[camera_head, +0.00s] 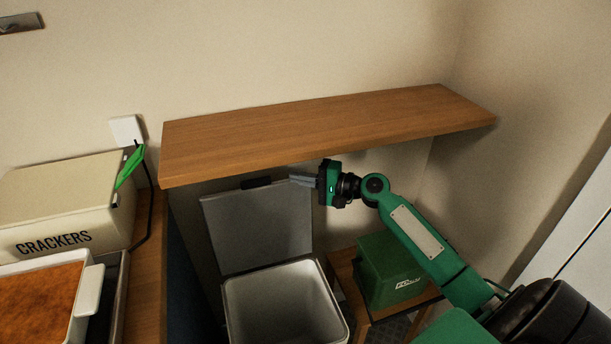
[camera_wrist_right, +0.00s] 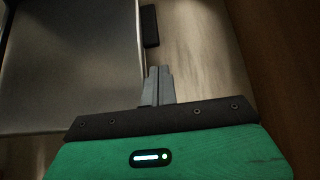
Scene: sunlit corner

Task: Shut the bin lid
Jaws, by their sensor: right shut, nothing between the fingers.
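The bin (camera_head: 280,300) stands below the wooden shelf, with its inside visible from above. Its grey lid (camera_head: 258,226) is raised, standing nearly upright at the back of the bin, with a dark tab (camera_head: 257,182) on its top edge. My right gripper (camera_head: 293,176) is shut and empty at the lid's upper right corner, just under the shelf. In the right wrist view the closed fingers (camera_wrist_right: 158,84) are close beside the lid (camera_wrist_right: 75,65) edge and the dark tab (camera_wrist_right: 150,26); I cannot tell whether they touch. My left gripper is not in view.
The wooden shelf (camera_head: 310,128) juts out just above my right gripper and the lid. A green box (camera_head: 390,270) sits on a small wooden stool (camera_head: 346,276) right of the bin. A crackers box (camera_head: 65,205) and a filled white dish (camera_head: 92,302) are on the left counter.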

